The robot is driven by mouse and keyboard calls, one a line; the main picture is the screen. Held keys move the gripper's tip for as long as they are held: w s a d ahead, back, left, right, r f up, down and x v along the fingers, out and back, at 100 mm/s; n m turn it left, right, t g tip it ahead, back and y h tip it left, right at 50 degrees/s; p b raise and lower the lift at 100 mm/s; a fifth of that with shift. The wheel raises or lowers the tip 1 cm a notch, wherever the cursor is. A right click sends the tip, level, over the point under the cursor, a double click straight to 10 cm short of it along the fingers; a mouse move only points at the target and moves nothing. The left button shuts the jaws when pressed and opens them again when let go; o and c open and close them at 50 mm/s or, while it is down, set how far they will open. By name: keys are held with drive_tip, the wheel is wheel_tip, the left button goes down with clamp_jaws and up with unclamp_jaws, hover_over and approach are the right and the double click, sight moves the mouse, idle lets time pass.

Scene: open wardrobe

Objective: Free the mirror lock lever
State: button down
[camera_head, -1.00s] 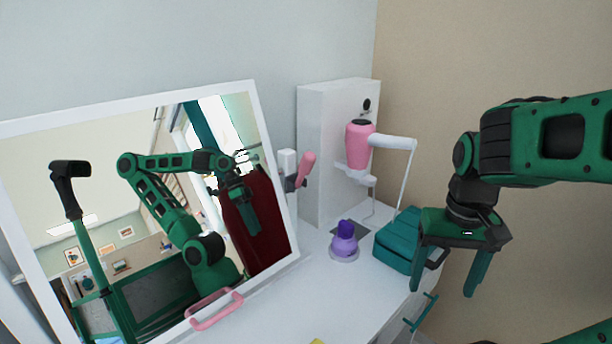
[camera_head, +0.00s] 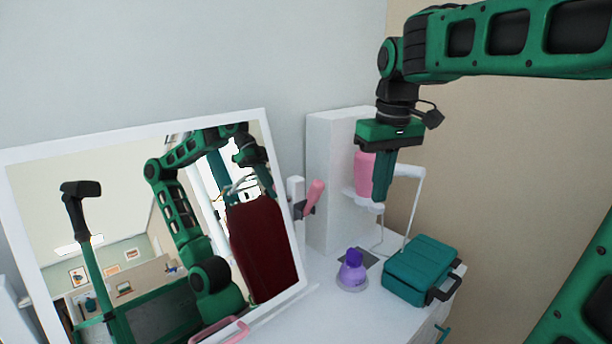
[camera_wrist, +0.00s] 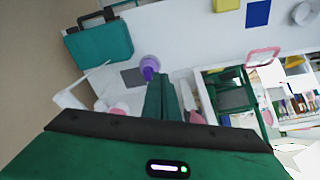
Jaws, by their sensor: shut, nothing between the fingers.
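The tilted mirror (camera_head: 133,240) in a white frame stands at the left and reflects my arm. A pink lever (camera_head: 315,192) on a white mount stands at its right edge, angled up to the right. My gripper (camera_head: 381,192) is shut and empty, fingers pointing down. In the head view it appears right of the lever, apart from it, and in front of the pink-and-white device. In the wrist view, my shut fingers (camera_wrist: 163,88) point over the table. A pink piece (camera_wrist: 194,117) beside them may be the lever; I cannot tell.
A tall white cabinet (camera_head: 328,165) stands behind the pink-and-white device (camera_head: 363,178). A pink handle (camera_head: 222,332) is at the mirror's lower edge.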

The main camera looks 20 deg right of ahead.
drive_tip(key=w+a+r+n+t, duration=0.1)
drive_tip(key=w+a+r+n, duration=0.5)
drive_tip(key=w+a+r, duration=0.65)
hover_over(313, 199)
drive_tip(key=w+a, duration=0.2)
drive_tip(key=w, duration=0.3)
drive_tip(key=f, duration=0.9)
drive_tip(key=shift+w+a+f, duration=0.1)
drive_tip(key=shift+a+f, duration=0.1)
drive_tip(key=shift+f, duration=0.2)
drive_tip(key=shift+s+d+f, duration=0.5)
drive_tip(key=shift+s+f, duration=0.1)
drive_tip(key=shift+s, duration=0.1)
drive_tip(key=shift+s+d+f, duration=0.5)
drive_tip(key=shift+s+f, duration=0.1)
drive_tip(key=shift+s, duration=0.1)
drive_tip(key=shift+s+a, duration=0.1)
drive_tip(key=shift+s, duration=0.05)
